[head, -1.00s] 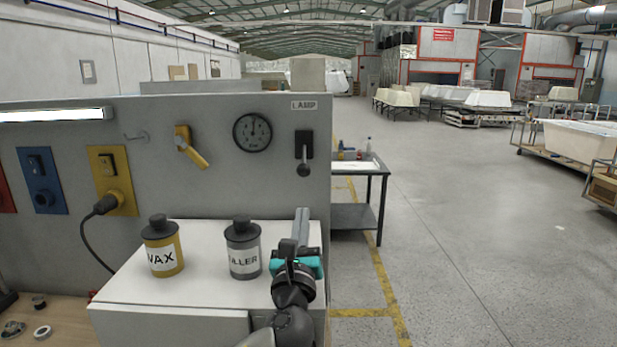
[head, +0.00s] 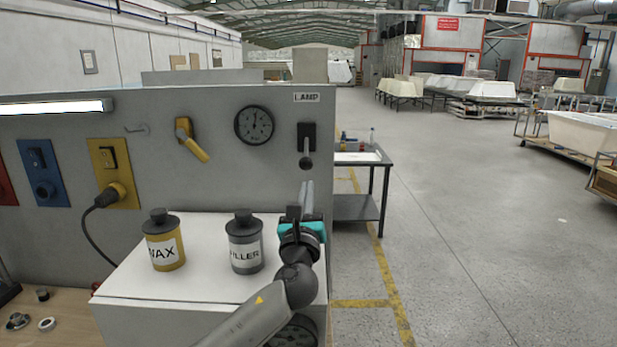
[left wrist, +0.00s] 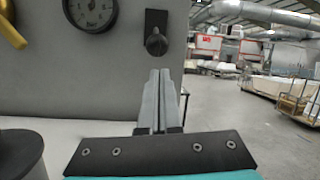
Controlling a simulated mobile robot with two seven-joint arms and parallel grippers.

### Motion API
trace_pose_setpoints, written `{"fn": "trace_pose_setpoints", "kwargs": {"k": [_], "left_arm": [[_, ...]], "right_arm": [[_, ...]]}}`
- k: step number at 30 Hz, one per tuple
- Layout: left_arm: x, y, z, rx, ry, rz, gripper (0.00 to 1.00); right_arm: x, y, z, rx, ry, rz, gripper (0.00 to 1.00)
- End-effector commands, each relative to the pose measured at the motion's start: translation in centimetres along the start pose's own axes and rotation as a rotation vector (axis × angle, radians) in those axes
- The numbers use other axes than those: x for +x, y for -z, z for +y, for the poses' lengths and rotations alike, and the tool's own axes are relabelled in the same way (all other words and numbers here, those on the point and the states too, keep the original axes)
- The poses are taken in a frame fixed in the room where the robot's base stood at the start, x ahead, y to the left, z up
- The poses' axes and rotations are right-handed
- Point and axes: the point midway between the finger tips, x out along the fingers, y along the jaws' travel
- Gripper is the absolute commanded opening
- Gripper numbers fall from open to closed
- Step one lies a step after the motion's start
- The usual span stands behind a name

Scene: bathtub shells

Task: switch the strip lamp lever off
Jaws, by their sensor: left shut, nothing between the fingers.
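The lamp lever (head: 306,150) is a black plate with a dark ball knob, under the LAMP label (head: 307,97) at the right end of the grey panel. Its knob hangs low on the plate. It also shows in the left wrist view (left wrist: 156,40), straight above the fingertips. The strip lamp (head: 55,109) on the left of the panel glows white. My left gripper (head: 306,190) is shut and empty, below the lever and apart from it; its closed fingers (left wrist: 157,80) point towards the panel. My right gripper is in neither view.
A yellow WAX bottle (head: 163,242) and a grey FILLER bottle (head: 244,245) stand on the white cabinet (head: 200,288), left of my left gripper. A gauge (head: 254,125) and a yellow valve handle (head: 190,140) are left of the lever. Open floor lies to the right.

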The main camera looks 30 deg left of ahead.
Motion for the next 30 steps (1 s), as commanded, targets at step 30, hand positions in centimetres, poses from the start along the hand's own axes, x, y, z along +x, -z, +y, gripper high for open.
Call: {"fn": "trace_pose_setpoints", "kwargs": {"k": [30], "left_arm": [[5.0,0.0,-0.3,-0.001,0.000,0.000,0.00]], "right_arm": [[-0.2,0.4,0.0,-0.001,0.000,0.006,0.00]]}}
